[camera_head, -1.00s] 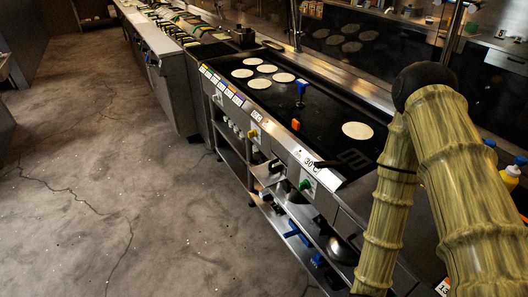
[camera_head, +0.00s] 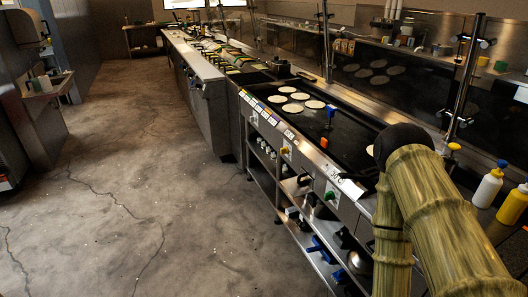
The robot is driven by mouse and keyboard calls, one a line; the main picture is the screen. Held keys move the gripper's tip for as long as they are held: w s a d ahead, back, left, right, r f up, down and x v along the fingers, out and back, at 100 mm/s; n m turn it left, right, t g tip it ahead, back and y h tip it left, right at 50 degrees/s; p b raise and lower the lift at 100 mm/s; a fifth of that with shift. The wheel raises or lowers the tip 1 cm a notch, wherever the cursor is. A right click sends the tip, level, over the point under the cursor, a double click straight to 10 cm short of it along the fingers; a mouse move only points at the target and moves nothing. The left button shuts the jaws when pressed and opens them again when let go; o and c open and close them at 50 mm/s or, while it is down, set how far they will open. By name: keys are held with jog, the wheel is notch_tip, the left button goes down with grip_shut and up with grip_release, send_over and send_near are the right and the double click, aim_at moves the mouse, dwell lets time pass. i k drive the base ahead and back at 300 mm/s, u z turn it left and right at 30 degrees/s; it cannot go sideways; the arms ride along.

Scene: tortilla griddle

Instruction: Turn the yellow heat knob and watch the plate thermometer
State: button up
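The yellow heat knob (camera_head: 285,150) sits on the steel front panel of the long black griddle (camera_head: 350,135), on a pale plate. A small display (camera_head: 337,174) farther right on the panel seems to read 30°C. A blue upright tool (camera_head: 330,113) stands on the griddle; I cannot tell whether it is a thermometer. A green knob (camera_head: 329,196) is lower on the front.
Several pale tortillas (camera_head: 291,109) lie at the griddle's far end. An orange block (camera_head: 323,142) sits by its front edge. Shelves with pans and blue-handled tools (camera_head: 321,248) are below. White and yellow bottles (camera_head: 488,185) stand right. The floor (camera_head: 140,170) left is open.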

aim_at(284, 150)
jog(key=u, duration=0.85)
jog(key=i, duration=0.85)
jog(key=u, duration=0.6)
jog(key=i, duration=1)
jog(key=z, duration=1)
jog(key=i, duration=0.65)
jog(key=z, duration=0.75)
